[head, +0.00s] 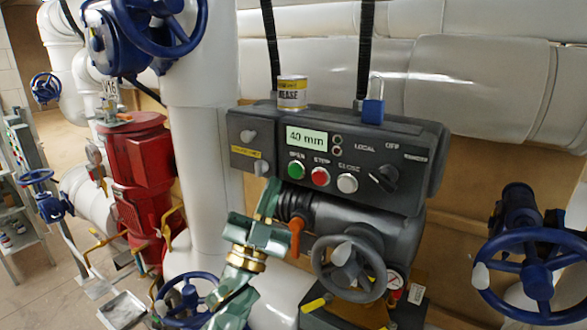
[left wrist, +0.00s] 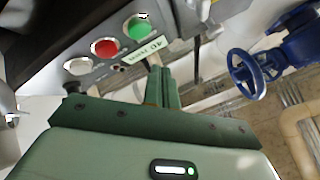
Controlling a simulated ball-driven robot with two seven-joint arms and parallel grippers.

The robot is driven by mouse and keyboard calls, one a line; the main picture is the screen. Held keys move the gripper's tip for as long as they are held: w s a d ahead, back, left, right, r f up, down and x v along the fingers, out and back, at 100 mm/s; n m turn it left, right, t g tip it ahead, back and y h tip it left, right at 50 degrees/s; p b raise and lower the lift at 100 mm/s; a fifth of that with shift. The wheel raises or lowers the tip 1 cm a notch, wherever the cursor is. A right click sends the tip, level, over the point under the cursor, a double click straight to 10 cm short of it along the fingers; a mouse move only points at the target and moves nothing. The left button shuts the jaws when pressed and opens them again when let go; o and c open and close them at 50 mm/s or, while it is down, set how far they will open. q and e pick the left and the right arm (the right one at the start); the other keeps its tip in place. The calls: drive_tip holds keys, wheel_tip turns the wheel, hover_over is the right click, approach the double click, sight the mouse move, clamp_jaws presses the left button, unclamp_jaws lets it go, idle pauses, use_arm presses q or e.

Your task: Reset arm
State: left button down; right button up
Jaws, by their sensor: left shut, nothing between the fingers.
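My left gripper (head: 271,186) is green and shut, with nothing between its fingers. Its tips overlap the lower left edge of the dark control box (head: 340,112) in the head view, left of and below the green OPEN button (head: 296,170). The red STOP button (head: 320,177) and white CLOSE button (head: 347,183) sit to its right. The display (head: 306,138) reads 40 mm. In the left wrist view the closed fingers (left wrist: 160,85) point at the box, near the green button (left wrist: 137,27); I cannot tell whether they touch it. My right gripper is not in view.
An orange lever (head: 296,238) and grey handwheel (head: 349,268) are under the box. A grease tin (head: 292,93) and blue padlock (head: 373,111) are at its top. A black selector knob (head: 383,180) is on its right. A blue handwheel (head: 535,278) stands at right, a red actuator (head: 137,165) at left.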

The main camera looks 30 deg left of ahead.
use_arm(q)
drive_tip(key=shift+s+a, duration=0.1)
drive_tip(key=shift+s, duration=0.7)
